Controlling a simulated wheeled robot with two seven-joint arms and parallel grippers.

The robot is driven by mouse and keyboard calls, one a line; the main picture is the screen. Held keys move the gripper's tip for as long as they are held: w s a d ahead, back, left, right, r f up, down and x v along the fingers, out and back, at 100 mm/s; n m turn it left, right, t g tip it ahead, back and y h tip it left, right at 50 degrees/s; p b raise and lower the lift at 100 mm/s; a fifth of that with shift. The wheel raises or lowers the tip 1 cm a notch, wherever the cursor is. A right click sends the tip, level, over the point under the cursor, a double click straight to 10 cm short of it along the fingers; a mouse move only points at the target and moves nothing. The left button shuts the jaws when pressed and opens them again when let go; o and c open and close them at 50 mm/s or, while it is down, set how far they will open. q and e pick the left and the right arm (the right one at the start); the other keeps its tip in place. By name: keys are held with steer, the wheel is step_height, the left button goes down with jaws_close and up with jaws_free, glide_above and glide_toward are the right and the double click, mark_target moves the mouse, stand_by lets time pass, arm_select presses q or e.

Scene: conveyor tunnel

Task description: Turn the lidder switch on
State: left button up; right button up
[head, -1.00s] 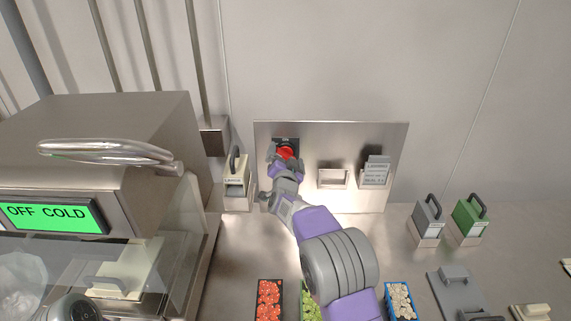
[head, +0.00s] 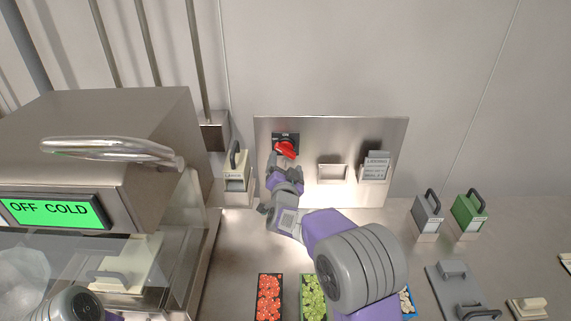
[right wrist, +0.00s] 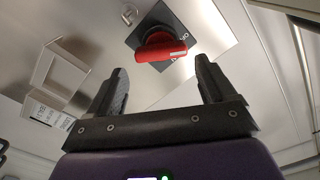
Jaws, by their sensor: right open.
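The lidder switch is a red rotary knob (head: 286,148) on a dark square plate, mounted on a steel panel (head: 330,130) on the back wall. My left gripper is out of view.
A steel machine with a green display (head: 55,213) reading "OFF COLD" stands at left. An empty holder (head: 333,173) and a label holder (head: 375,168) are on the panel. Food trays, including tomatoes (head: 269,297), lie in front. Handled blocks, including a green one (head: 469,210), stand at right.

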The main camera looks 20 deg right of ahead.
mark_target(286, 154)
steer(key=n+p, duration=0.4)
steer(key=p, duration=0.1)
steer(key=f+n+p, duration=0.1)
steer(key=n+p, duration=0.2)
steer(key=shift+a+g, duration=0.3)
steer(key=shift+a, duration=0.1)
steer(key=c, duration=0.7)
steer(key=shift+o, duration=0.2)
steer(key=shift+w+d+r+n+p, duration=0.15)
steer(key=shift+w+d+n+p, duration=0.25)
steer(key=shift+w+n+p, duration=0.95)
steer(key=shift+w+d+r+n+p, duration=0.15)
steer(key=shift+w+d+n+p, duration=0.35)
steer(key=shift+n+p, duration=1.65)
steer(key=shift+w+d+r+n+p, duration=0.15)
steer(key=shift+w+d+n+p, duration=0.2)
steer(key=shift+w+n+p, duration=1.05)
steer(key=shift+s+n, duration=0.4)
steer(key=shift+n, duration=0.2)
jaws_close()
